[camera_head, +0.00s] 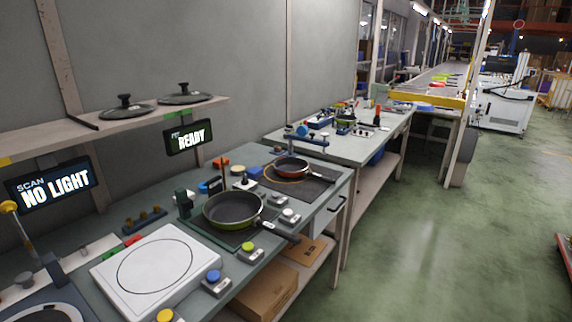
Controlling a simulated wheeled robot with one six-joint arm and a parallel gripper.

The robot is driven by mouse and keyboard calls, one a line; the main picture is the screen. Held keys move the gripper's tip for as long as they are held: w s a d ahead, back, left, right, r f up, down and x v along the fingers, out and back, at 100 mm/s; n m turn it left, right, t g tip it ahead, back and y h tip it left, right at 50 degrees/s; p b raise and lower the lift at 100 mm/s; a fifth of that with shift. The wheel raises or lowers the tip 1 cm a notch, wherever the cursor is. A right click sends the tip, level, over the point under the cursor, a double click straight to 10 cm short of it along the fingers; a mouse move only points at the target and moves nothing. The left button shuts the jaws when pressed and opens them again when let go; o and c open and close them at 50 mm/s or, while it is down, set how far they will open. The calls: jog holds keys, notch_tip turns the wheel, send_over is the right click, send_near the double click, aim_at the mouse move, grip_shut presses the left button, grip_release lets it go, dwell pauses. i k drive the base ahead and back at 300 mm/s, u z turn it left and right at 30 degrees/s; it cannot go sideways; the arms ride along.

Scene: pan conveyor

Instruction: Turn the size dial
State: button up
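No dial is labelled as the size dial at this scale, so I cannot tell which one it is. Small grey boxes with round tops line the front of the near bench (185,250). One has a blue top (213,276), one a yellow top (165,315) and one a green top (247,247). Two boxes with pale round tops, a nearer one (288,214) and a farther one (279,200), sit right of the near pan. A grey knob (24,279) stands on a pale plate at the left. My gripper is not in view.
A white plate with a circle (152,267) is at the front left. Two lids rest on the shelf. The green floor (430,240) is clear.

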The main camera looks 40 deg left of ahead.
aim_at(244, 181)
jog(key=u, duration=0.05)
jog(key=i, duration=1.35)
jog(key=u, duration=1.15)
jog(key=i, duration=0.85)
jog(key=u, duration=1.2)
jog(key=i, duration=0.25)
jog(key=u, duration=0.15)
